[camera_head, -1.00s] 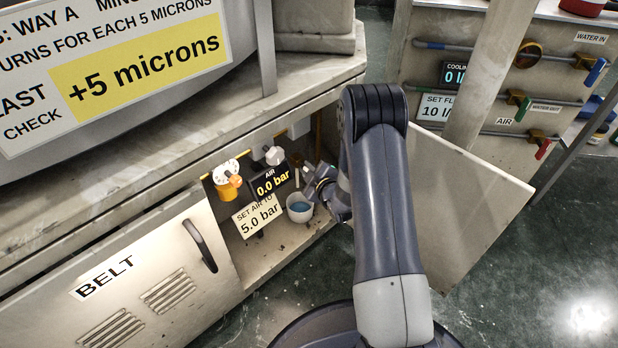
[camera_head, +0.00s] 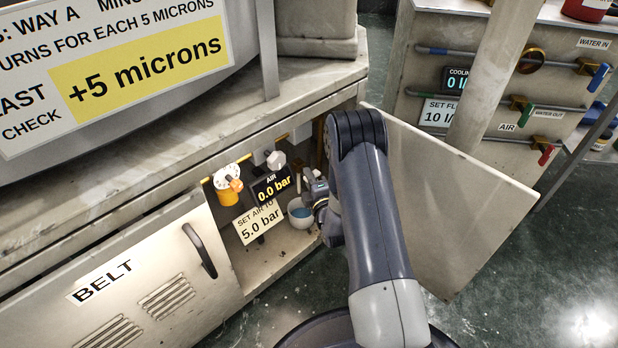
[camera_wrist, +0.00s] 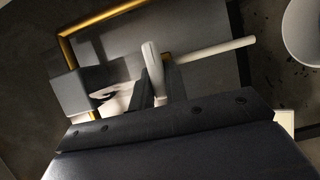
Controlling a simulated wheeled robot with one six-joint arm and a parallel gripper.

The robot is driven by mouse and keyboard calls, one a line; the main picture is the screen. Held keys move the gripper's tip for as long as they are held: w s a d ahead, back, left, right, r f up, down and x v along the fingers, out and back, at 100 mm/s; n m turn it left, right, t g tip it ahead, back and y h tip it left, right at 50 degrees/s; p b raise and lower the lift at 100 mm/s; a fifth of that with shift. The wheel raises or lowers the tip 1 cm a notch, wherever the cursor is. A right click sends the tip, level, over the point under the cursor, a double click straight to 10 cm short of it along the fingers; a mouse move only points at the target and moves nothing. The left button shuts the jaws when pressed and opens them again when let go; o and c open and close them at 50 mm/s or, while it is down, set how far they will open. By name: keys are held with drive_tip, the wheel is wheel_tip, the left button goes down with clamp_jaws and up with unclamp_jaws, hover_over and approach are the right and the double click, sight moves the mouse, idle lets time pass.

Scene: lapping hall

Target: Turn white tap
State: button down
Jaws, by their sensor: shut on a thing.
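The white tap shows in the wrist view as a pale rod (camera_wrist: 220,49) and a rounded pale piece just ahead of my gripper (camera_wrist: 150,92). My gripper is shut on it, with the fingers partly hidden by the dark gripper body. In the head view my gripper (camera_head: 311,183) reaches into the open cabinet bay, and the tap is mostly hidden behind it. The air display (camera_head: 271,187) beside it reads 0.0 bar. A card (camera_head: 258,222) below says to set air to 5.0 bar.
An orange device with a white dial (camera_head: 228,178) and a grey knob (camera_head: 275,160) are to the left. The open cabinet door (camera_head: 450,205) stands close to the right of my arm.

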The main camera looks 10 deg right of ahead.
drive_tip(key=shift+n, duration=0.3)
drive_tip(key=c, duration=1.4)
unclamp_jaws()
drive_tip(key=shift+c, duration=0.2)
drive_tip(key=s+d+p, duration=0.1)
drive_tip(key=s+p, duration=0.2)
drive_tip(key=s, duration=0.7)
drive_tip(key=shift+s+d, duration=0.3)
drive_tip(key=shift+s, duration=0.1)
drive_tip(key=shift+f, duration=0.1)
